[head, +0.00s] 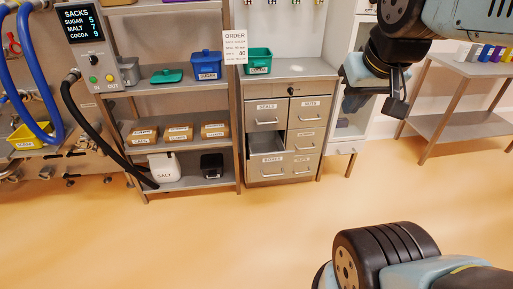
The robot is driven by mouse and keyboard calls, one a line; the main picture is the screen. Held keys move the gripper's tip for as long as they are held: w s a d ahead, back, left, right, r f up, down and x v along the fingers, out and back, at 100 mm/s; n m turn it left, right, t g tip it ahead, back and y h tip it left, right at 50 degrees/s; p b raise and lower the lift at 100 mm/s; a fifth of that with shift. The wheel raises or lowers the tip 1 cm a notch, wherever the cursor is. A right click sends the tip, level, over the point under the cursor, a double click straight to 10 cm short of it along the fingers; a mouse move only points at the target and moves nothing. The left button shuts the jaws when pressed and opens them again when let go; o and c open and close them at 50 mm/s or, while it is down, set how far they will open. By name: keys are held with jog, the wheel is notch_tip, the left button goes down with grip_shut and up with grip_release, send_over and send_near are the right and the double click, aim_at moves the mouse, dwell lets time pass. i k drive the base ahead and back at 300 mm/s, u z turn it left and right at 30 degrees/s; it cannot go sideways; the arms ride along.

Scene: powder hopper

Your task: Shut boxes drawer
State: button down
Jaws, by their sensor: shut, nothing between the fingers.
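The grey drawer cabinet (295,93) stands against the back wall, with labelled drawers in two columns. In its left column, one drawer (268,146) is pulled out, below the SEALS drawer (267,115). I see into its dark inside. The label on the front below this opening (271,160) is too small to read surely. The other drawers look closed. My gripper (398,106) is at the upper right, pointing down, in front of and to the right of the cabinet. It is shut, empty and apart from the drawers.
A shelf rack (183,78) with bins, cartons and a white SALT container (164,168) stands left of the cabinet. A green bin (257,62) sits on the cabinet top. A side table (462,67) stands at the far right. The orange floor in front of the cabinet is clear.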

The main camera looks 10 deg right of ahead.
aim_at(269, 159)
jog(key=i, duration=0.9)
jog(key=u, duration=0.05)
